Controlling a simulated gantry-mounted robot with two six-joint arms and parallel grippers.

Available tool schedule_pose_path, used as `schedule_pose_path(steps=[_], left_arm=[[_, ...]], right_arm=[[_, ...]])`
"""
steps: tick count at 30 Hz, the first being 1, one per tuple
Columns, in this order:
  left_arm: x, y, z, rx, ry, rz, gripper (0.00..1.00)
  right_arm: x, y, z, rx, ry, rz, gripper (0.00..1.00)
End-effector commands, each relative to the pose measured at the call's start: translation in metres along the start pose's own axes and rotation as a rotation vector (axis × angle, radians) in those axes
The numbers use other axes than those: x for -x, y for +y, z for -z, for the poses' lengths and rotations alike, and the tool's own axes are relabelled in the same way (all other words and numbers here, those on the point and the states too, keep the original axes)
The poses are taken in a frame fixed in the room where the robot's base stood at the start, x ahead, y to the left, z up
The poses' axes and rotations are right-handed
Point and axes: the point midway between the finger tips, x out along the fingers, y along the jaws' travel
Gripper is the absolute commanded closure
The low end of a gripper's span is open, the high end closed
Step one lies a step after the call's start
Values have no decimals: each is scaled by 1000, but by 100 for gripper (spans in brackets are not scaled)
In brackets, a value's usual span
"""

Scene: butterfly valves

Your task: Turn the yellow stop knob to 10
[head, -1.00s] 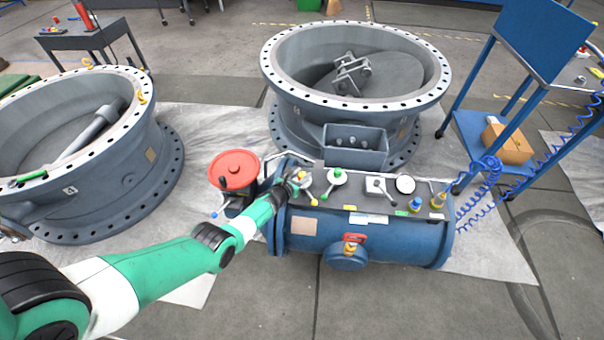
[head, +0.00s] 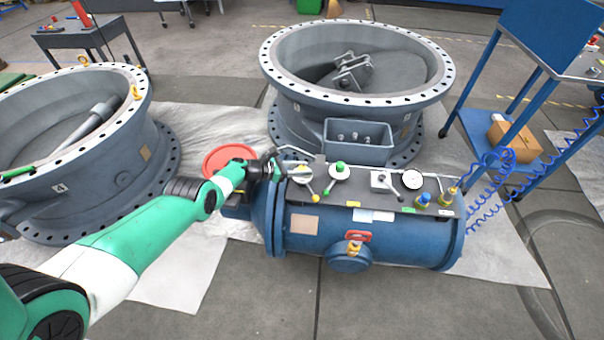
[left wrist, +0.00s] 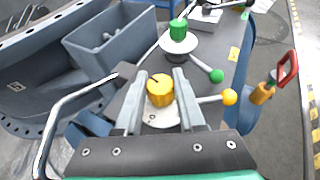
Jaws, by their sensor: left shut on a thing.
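The yellow stop knob (left wrist: 160,89) stands on a white round plate with a dark line across its top, in the left wrist view. My left gripper (left wrist: 159,92) has a finger on each side of it and is shut on it. In the head view my left gripper (head: 282,166) is at the left end of the panel on the blue cylinder, and its fingers hide most of the knob. A lever with a yellow ball (left wrist: 229,97) sticks out from beside the knob. I cannot read any scale numbers. My right gripper is not in view.
The green knob (left wrist: 178,28) and its green-balled lever (left wrist: 216,75) stand close beyond the yellow one. A bent metal handle (left wrist: 62,110) rises at left in the wrist view. A red disc (head: 225,158) lies behind my arm. A grey box (head: 358,150) stands behind the panel.

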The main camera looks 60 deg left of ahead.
Motion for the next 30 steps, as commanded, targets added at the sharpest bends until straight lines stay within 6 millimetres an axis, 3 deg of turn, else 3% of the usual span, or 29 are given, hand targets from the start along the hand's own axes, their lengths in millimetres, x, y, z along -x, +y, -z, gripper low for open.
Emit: schedule_pose_path(steps=[15, 16, 20, 30], left_arm=[[0, 0, -1, -10, 1, 22, 100], [0, 0, -1, -10, 1, 22, 56], [0, 0, -1, -9, 1, 21, 33], [1, 0, -1, -9, 2, 21, 31]], right_arm=[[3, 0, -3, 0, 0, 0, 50], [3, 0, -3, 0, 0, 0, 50], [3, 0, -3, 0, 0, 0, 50], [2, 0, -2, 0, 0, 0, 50]])
